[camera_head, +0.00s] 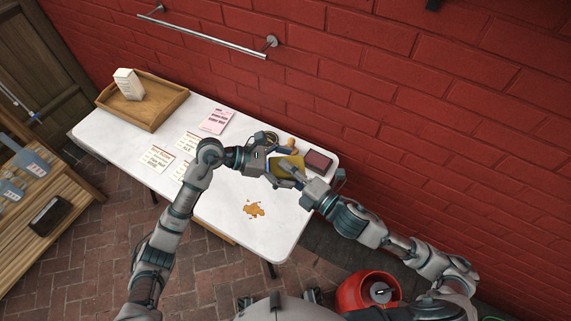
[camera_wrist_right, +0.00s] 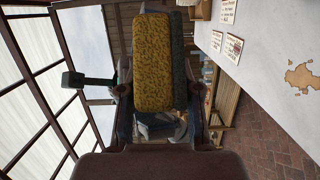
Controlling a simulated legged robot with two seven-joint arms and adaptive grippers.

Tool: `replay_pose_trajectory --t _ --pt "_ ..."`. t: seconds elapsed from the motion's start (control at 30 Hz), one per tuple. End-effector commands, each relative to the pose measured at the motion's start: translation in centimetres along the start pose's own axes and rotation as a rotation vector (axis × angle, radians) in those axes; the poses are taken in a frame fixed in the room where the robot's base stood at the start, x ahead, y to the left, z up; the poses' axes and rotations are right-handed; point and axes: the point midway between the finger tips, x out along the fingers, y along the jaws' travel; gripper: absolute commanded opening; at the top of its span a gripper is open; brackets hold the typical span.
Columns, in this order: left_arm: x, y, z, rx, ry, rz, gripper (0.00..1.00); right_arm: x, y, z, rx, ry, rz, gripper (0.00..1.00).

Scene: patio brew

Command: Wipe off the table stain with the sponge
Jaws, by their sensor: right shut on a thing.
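The yellow sponge (camera_head: 291,164) with a dark grey side is held by my right gripper (camera_head: 294,179) near the right end of the white table (camera_head: 225,205). In the right wrist view the sponge (camera_wrist_right: 153,62) fills the space between the fingers and appears raised off the table. The orange-brown stain (camera_head: 254,209) lies on the bare tabletop, nearer the front edge than the sponge; it also shows in the right wrist view (camera_wrist_right: 302,76). My left gripper (camera_head: 271,164) is just left of the sponge; its fingers are unclear, and I cannot tell whether it touches the sponge.
A wooden tray (camera_head: 162,118) with a white carton (camera_head: 128,84) stands at the table's left end. Paper cards (camera_head: 156,158) and a pink card (camera_head: 216,121) lie mid-table. A dark red box (camera_head: 318,160) sits at the back right corner. The brick wall is close behind.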

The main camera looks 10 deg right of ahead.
Motion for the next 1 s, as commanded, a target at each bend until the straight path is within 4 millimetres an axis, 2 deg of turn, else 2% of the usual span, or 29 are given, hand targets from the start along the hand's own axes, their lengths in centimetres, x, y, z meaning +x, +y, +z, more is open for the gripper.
replay_pose_trajectory --t 0.07,0.2,0.27,0.47,0.5,0.57,0.6,0.87,1.0 --pt "0.1 0.0 0.0 -0.001 0.000 -0.001 0.96 0.0 0.1 -0.1 0.001 0.003 0.003 0.14" --pt "0.1 0.0 0.0 -0.001 0.000 -0.001 0.61 0.0 0.1 -0.1 0.002 0.004 0.004 0.14" --pt "0.1 0.0 0.0 -0.001 0.000 -0.001 0.49 0.0 0.1 -0.2 0.002 0.005 0.004 0.14" --pt "0.1 0.1 0.0 -0.001 0.000 0.001 0.48 -0.1 0.2 -0.3 0.003 0.009 0.006 0.14" --pt "0.1 0.1 0.0 -0.001 0.000 0.001 0.42 -0.1 0.2 -0.3 0.004 0.009 0.007 0.43" --pt "0.1 0.1 0.0 -0.001 0.000 0.001 0.42 -0.1 0.2 -0.3 0.003 0.008 0.006 0.58" --pt "0.1 0.1 0.0 -0.001 0.000 0.001 0.42 -0.1 0.2 -0.3 0.003 0.008 0.005 0.63" --pt "0.0 0.0 0.0 -0.001 0.000 0.000 0.41 0.0 0.1 -0.1 0.003 0.003 0.003 0.63" --pt "0.0 0.0 0.0 -0.001 0.000 -0.001 0.41 0.3 -0.1 1.6 0.085 -0.045 0.006 0.63"
